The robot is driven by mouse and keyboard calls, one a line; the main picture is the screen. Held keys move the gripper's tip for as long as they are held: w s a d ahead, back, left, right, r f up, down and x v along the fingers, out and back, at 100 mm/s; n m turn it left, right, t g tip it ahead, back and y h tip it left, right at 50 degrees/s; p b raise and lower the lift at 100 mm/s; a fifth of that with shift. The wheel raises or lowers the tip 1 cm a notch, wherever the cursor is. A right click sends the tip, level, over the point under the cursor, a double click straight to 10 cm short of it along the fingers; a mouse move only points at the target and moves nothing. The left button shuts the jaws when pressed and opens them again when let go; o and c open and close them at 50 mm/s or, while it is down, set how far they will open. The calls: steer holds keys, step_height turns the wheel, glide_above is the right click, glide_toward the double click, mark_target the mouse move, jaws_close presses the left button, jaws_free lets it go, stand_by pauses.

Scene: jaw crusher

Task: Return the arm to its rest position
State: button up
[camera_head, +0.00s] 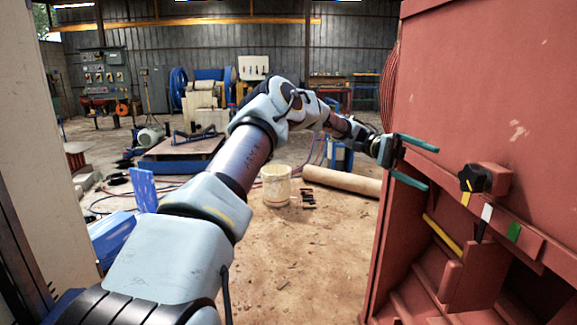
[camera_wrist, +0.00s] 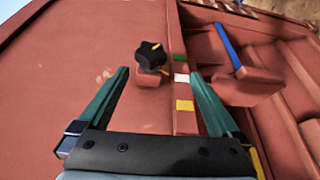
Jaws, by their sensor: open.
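My arm stretches forward and right across the head view. My gripper (camera_head: 424,164) is at its end, with its two green fingers spread open and empty. It points at the red machine (camera_head: 490,70) on the right. A black star-shaped knob (camera_head: 473,178) with a yellow mark sits on a red block on the machine, to the right of the fingertips. In the wrist view my gripper (camera_wrist: 160,85) shows both fingers wide apart. The black knob (camera_wrist: 151,57) appears between and beyond the fingertips, apart from them.
White, green and yellow marks (camera_wrist: 181,78) lie beside the knob. The red machine's ledges and a blue bar (camera_wrist: 228,46) are close by. A pale bucket (camera_head: 276,185) and a tan cylinder (camera_head: 342,181) are on the floor. Open floor (camera_head: 300,270) lies left of the machine.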

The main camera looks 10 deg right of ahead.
steer(key=a+f+n+t+y, duration=0.2)
steer(key=a+f+n+t, duration=0.3)
steer(key=a, duration=0.5)
steer(key=a+f+n+t+y, duration=0.1)
steer(key=a+f+n+t, duration=0.2)
steer(key=a+f+t, duration=0.5)
steer(key=s+a+n+t+y, duration=0.1)
steer(key=s+a+n+t, duration=0.1)
steer(key=a, duration=1)
steer(key=s+a+n+t+y, duration=0.2)
steer(key=s+a, duration=0.2)
steer(key=a, duration=0.9)
steer(key=shift+s+a+r+t, duration=0.15)
steer(key=shift+s+r+t, duration=0.15)
steer(key=shift+r+t, duration=0.1)
